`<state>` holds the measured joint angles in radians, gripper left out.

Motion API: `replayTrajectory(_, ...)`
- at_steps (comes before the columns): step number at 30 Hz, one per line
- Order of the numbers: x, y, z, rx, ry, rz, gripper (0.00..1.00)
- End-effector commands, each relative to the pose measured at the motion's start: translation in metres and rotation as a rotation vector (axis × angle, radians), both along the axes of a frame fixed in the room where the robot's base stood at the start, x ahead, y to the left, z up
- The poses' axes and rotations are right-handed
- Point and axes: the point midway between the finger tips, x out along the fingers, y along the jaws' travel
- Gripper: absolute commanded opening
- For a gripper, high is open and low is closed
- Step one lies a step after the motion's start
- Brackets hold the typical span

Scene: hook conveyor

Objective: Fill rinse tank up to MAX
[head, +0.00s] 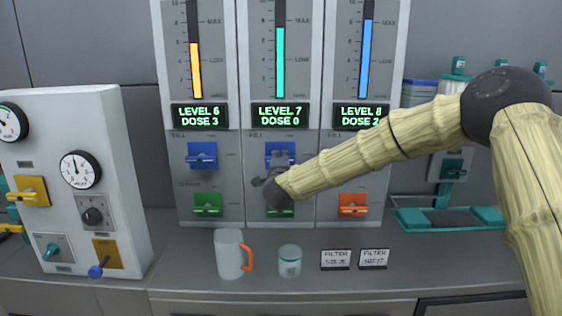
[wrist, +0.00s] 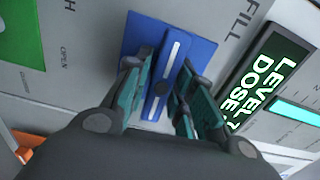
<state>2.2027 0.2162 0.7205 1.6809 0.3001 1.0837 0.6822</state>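Three gauge columns stand on the back panel. The middle one (head: 281,63) has a teal bar a little below its MAX mark, and its display (head: 280,115) reads LEVEL 7, DOSE 0. I cannot read a rinse label on any column. Below the middle display is a blue FILL valve handle (wrist: 166,75), lying crosswise, parallel to the FILL lettering; it also shows partly in the head view (head: 280,150). My gripper (wrist: 160,88) is at this handle, with its teal-padded fingers on either side of it. They look apart, with no firm grip visible. A green handle below is mostly hidden by my arm.
The left column (head: 196,70) reads LEVEL 6, DOSE 3; the right (head: 367,60) reads LEVEL 8, DOSE 2. A mug (head: 229,254), a small jar (head: 289,261) and two filter labels (head: 335,259) sit on the counter. A control box (head: 75,180) stands at left.

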Motion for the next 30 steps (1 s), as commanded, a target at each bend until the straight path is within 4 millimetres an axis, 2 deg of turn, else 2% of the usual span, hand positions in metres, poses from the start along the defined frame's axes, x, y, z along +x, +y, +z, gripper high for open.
replayTrajectory(14, -0.005, 0.001, 0.001, 0.000, 0.000, 0.002, 0.41)
replayTrajectory(19, -0.026, 0.001, 0.001, 0.000, 0.000, 0.003, 0.41)
replayTrajectory(30, -0.092, 0.001, 0.000, -0.001, 0.000, 0.003, 0.41)
